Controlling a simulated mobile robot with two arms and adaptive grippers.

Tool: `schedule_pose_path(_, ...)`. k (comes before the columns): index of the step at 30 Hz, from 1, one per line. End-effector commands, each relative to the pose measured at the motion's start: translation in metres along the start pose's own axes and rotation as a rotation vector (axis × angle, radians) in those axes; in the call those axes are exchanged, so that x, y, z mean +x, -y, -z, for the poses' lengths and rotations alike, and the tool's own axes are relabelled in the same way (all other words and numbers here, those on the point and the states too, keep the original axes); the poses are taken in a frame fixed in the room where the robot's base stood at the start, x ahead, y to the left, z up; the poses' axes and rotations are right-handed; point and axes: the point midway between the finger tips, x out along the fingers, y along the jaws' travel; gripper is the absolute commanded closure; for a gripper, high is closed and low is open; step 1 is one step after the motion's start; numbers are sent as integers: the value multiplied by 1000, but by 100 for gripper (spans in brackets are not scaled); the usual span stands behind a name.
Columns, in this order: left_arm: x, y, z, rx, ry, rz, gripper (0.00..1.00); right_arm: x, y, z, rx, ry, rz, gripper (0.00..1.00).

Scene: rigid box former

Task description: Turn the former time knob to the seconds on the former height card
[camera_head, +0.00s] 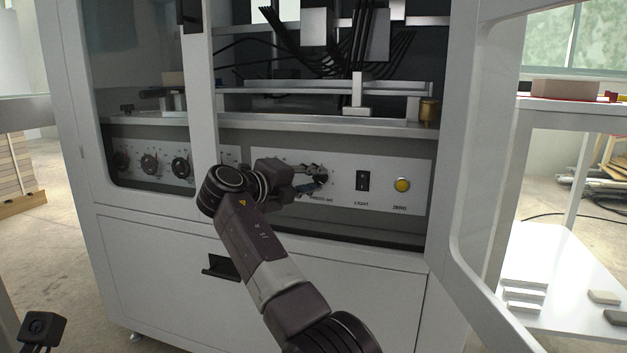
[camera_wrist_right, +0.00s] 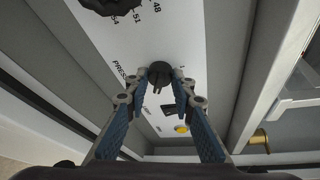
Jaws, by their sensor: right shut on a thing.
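My right gripper (camera_head: 318,178) reaches the white control panel (camera_head: 345,198) from the front. It is shut on a small black knob (camera_wrist_right: 159,70) above a label that begins with PRESS. The fingers (camera_wrist_right: 162,92) sit on both sides of this knob in the right wrist view. A larger dark knob (camera_wrist_right: 108,4) with the numbers 48, 51 and 54 is at the top edge there. More dials (camera_head: 150,163) show behind glass at the left. I cannot make out a former time label or a height card.
Right of the held knob are a black LIGHT switch (camera_head: 362,181) and a yellow ZERO button (camera_head: 402,185). The open cabinet door (camera_head: 462,180) stands at the right. A shelf edge (camera_head: 330,128) runs above the panel, with a brass cylinder (camera_head: 429,112) on it.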

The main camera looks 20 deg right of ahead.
Motion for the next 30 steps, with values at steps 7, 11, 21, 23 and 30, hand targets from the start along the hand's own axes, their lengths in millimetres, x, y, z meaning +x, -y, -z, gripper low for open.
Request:
schedule_pose_path(7, 0, 0, 0, 0, 1, 0, 58, 0, -1, 0, -2, -1, -1, 59)
schedule_pose_path(11, 0, 0, 0, 0, 2, 0, 58, 0, 0, 0, -2, -1, -1, 59)
schedule_pose_path(21, -1, 0, 0, 1, 5, 0, 58, -26, -1, -1, -1, 2, -1, 59)
schedule_pose_path(23, -1, 0, 0, 1, 4, 0, 58, -36, -1, -1, -1, 3, -1, 59)
schedule_pose_path(30, 0, 0, 0, 1, 3, 0, 58, -69, -1, 0, -2, 1, -1, 59)
